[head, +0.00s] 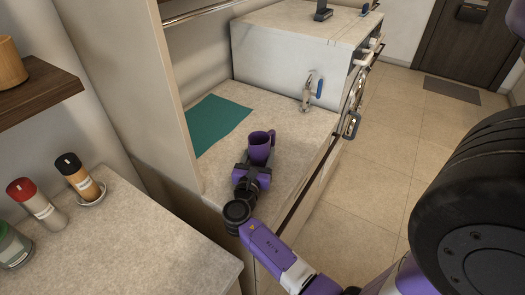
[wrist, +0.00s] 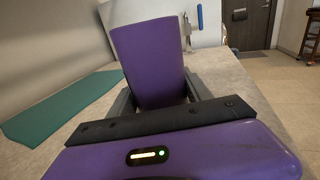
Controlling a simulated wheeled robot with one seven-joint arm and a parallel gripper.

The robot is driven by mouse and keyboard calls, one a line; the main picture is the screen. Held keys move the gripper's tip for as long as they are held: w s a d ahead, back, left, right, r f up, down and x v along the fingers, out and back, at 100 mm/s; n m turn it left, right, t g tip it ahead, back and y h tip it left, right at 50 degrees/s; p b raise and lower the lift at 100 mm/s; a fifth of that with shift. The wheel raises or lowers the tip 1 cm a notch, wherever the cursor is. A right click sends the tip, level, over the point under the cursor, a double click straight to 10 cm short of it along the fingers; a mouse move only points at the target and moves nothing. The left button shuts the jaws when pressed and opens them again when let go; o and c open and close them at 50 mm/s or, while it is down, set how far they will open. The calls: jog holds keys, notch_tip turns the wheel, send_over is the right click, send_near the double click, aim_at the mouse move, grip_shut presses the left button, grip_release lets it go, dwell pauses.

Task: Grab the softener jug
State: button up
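A purple jug (head: 262,146) with a handle on its right and an open top stands on the beige counter (head: 286,120). In the wrist view the jug (wrist: 150,62) looks tilted slightly and fills the middle. No label shows on it. My gripper (head: 257,166) is low over the counter at the near side of the jug. In the wrist view its dark fingers (wrist: 160,98) lie on either side of the jug's lower part. Whether both fingers press on it is hidden, so I cannot tell whether they are closed on it.
A teal mat (head: 218,122) lies left of the jug. A white box-like unit (head: 275,68) with a tap (head: 307,92) stands behind. A rail runs along the counter's right edge. A tall panel (head: 135,90) rises on the left. A nearer counter holds several bottles (head: 36,204).

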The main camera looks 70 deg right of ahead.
jog(key=c, duration=1)
jog(key=shift+r, duration=0.2)
